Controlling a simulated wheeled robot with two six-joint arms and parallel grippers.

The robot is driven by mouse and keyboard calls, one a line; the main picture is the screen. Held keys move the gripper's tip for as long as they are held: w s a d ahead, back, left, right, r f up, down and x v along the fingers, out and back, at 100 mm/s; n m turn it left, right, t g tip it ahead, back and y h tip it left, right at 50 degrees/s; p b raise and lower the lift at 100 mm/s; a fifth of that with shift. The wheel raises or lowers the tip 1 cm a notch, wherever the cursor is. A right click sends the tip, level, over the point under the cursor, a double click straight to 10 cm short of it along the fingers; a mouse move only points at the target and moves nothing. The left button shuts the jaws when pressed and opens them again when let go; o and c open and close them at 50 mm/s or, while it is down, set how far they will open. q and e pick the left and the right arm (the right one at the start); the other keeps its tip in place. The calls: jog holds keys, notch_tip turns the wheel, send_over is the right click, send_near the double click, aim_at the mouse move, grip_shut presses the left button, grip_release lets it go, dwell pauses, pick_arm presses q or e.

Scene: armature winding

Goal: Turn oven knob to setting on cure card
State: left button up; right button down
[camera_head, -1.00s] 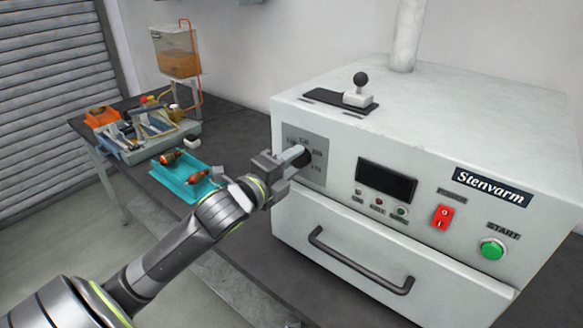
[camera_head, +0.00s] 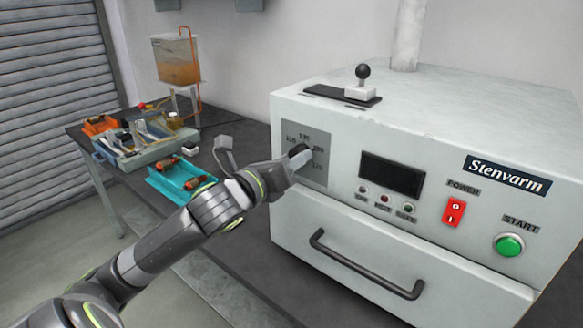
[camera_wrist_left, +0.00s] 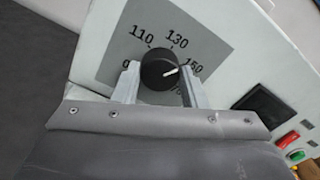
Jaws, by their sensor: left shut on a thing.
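The black oven knob (camera_head: 299,151) sits on the grey dial plate (camera_head: 318,172) at the left of the oven front. In the left wrist view the knob (camera_wrist_left: 158,70) has a white pointer line aimed right and slightly up, close to the mark that looks like 150. The marks 110 and 130 are readable above it; the lower ones are partly hidden by the fingers. My left gripper (camera_head: 297,164) is shut on the knob, with one finger on each side, as the left wrist view shows (camera_wrist_left: 160,82). I cannot make out a cure card. My right gripper is out of view.
The oven (camera_head: 410,120) carries a dark display (camera_head: 391,176), a red power switch (camera_head: 453,212), a green start button (camera_head: 509,245) and a drawer handle (camera_head: 366,268). A teal tray (camera_head: 172,192) and a grey tool tray (camera_head: 150,150) stand on the bench to the left.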

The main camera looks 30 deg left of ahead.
pick_arm(q)
jog(key=m+b, duration=0.2)
jog(key=m, duration=0.2)
jog(key=shift+f+m, duration=0.15)
jog(key=shift+m, duration=0.25)
jog(key=shift+b, duration=0.35)
jog(key=o, duration=1)
jog(key=shift+c, duration=0.2)
